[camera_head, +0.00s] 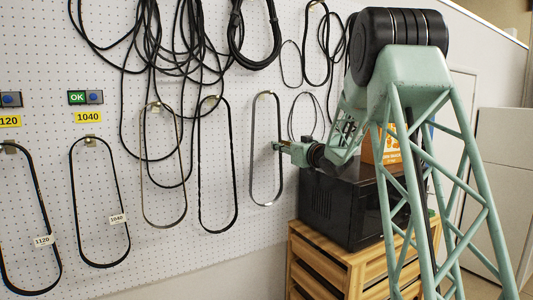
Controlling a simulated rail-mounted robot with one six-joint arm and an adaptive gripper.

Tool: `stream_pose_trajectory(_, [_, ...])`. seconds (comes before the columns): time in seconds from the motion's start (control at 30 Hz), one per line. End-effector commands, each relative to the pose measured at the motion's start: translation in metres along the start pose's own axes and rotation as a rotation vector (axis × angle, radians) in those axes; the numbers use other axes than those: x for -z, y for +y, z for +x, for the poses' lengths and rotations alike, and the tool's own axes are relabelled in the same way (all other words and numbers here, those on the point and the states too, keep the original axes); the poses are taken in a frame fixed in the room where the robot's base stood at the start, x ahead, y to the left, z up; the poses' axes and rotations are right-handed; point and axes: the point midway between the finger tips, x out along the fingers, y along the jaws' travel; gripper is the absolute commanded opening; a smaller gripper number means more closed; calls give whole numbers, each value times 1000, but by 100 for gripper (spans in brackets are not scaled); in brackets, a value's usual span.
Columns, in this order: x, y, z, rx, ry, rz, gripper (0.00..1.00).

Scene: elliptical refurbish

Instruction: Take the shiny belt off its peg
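Several closed-loop belts hang from pegs on the white pegboard. The rightmost low belt (251,165) is a narrow grey loop with a light sheen, hanging from a small peg (265,95). Another loop, greyish and somewhat glossy (143,190), hangs further left; I cannot tell for sure which is the shiny one. My gripper (277,146) points left at the right strand of the rightmost loop, about halfway down. It overlaps that strand in the picture. It is too small to tell whether the fingers are open or shut, or whether they touch the belt.
A dark belt (235,190) hangs just left of the rightmost loop. Labelled belts 1120 (42,240) and 1040 (117,218) hang further left. Black cables (150,45) hang above. A black box (335,205) sits on a wooden stand (318,258) below my arm, with an orange box (367,150) behind.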

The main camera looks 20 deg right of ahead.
Motion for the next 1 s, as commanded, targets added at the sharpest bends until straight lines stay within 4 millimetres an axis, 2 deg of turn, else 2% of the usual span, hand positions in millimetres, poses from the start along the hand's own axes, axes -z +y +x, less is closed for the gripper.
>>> stream_pose_trajectory(0.17, [0,0,0,0,0,0,19])
stream_pose_trajectory(0.37, [0,0,0,0,0,0,1])
stream_pose_trajectory(0.77, [1,0,0,0,1,0,0])
stream_pose_trajectory(1.0, [9,0,0,0,1,-1,0])
